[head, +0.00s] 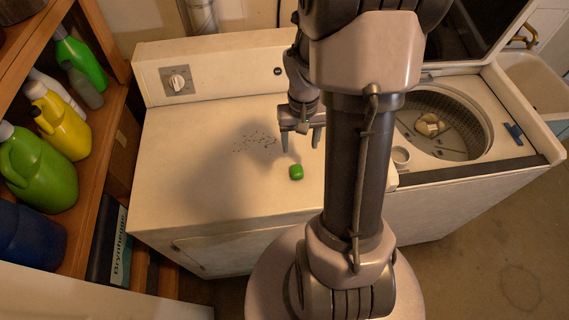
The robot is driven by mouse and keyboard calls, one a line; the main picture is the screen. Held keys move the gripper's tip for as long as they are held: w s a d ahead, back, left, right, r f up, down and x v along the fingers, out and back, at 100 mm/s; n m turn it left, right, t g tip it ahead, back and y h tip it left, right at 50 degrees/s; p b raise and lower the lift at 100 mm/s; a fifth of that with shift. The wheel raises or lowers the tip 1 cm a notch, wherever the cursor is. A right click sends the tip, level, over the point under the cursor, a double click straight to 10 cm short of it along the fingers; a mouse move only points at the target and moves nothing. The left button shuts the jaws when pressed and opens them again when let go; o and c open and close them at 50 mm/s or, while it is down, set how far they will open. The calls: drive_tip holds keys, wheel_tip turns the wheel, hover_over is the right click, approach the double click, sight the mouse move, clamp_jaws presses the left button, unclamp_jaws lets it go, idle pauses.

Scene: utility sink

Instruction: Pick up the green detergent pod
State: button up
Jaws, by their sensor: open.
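The green detergent pod (296,172) lies on the white top of the dryer (190,135), near its front right part. It is small and rounded. My gripper (301,146) is open and empty. Its two fingers point down and show just above and behind the pod in the picture. A gap shows between the fingertips and the pod, but I cannot tell the exact height. Nothing hides the pod in this view.
Dark specks (256,142) lie left of my gripper. A blue object (514,134) lies on the washer's right rim. Bottles (62,122) fill the left shelf. The dryer's left top is clear.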

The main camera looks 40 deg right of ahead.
drive_tip(key=b, duration=0.2)
hover_over(297, 169)
wheel_tip(297, 169, down, 7)
drive_tip(key=shift+d+f, duration=0.15)
drive_tip(key=f, duration=0.3)
drive_tip(key=f+b, duration=0.1)
drive_tip(key=f, duration=0.2)
drive_tip(key=shift+a, duration=0.2)
drive_tip(key=shift+r, duration=0.1)
clamp_jaws()
drive_tip(key=shift+r, duration=0.15)
